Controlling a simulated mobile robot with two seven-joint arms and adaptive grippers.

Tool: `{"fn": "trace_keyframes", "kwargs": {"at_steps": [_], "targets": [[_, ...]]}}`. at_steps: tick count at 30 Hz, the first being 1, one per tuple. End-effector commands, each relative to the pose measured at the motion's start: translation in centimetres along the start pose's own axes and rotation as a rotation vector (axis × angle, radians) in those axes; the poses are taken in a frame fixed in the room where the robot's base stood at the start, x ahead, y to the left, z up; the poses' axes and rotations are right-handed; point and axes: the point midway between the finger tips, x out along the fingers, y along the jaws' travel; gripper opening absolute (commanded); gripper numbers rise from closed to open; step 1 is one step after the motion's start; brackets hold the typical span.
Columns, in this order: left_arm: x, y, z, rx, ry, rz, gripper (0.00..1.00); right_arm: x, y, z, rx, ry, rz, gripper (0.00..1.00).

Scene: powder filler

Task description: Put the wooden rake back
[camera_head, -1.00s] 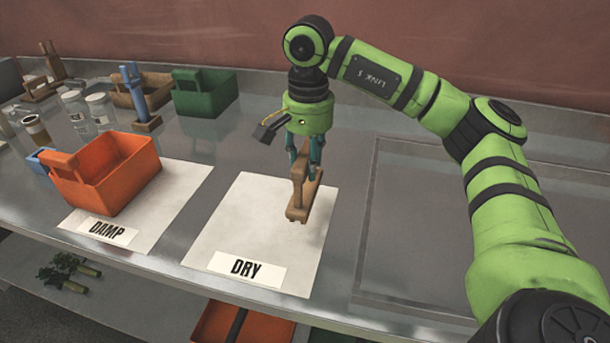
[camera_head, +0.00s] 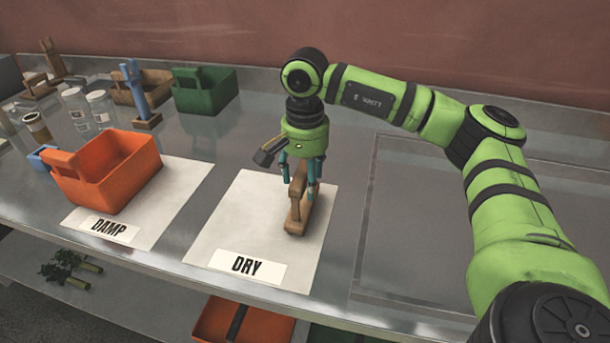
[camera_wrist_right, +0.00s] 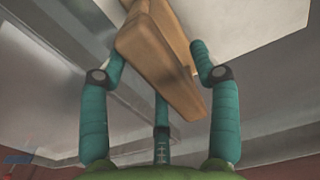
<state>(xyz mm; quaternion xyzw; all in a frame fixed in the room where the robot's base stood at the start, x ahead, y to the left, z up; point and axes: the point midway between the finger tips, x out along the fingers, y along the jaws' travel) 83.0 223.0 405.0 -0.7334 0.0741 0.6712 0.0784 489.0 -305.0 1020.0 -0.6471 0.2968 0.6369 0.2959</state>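The wooden rake (camera_head: 294,226) is a brown piece with a long base and an upright part. It stands on the white sheet labelled DRY (camera_head: 230,232), towards its right side. My right gripper (camera_head: 298,190) is above it, pointing down, with its fingers on either side of the upright part. In the right wrist view the rake (camera_wrist_right: 160,55) lies between the spread fingers of the gripper (camera_wrist_right: 158,85), with gaps visible beside it. The gripper looks open. My left gripper is not in view.
An orange caddy (camera_head: 112,178) stands on the DAMP sheet (camera_head: 165,215). At the back left are a green caddy (camera_head: 205,92), a brown caddy (camera_head: 155,82), a blue tool on a wooden stand (camera_head: 134,85), another wooden stand (camera_head: 40,88) and glass jars (camera_head: 76,108).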

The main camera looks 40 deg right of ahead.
Motion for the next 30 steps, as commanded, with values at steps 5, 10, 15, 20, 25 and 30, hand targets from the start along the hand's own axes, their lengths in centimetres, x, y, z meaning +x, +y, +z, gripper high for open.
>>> {"fn": "trace_keyframes", "kwargs": {"at_steps": [5,10,15,20,25,30], "targets": [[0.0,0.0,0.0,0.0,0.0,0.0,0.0,0.0,0.0,0.0,0.0,0.0,0.0,0.63],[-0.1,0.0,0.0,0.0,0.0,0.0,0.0,-0.8,-0.1,0.0,0.0,0.002,-0.003,0.63],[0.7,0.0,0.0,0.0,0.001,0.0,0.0,-3.8,-0.2,0.0,0.0,0.003,-0.006,0.63],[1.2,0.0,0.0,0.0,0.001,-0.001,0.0,-7.5,-0.1,0.0,-0.001,0.002,-0.006,0.63],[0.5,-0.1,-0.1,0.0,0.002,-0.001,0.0,-10.9,0.0,0.0,-0.001,0.003,-0.002,0.63],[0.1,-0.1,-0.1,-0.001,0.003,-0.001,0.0,-12.2,0.0,0.0,0.0,0.001,-0.001,0.63]]}}
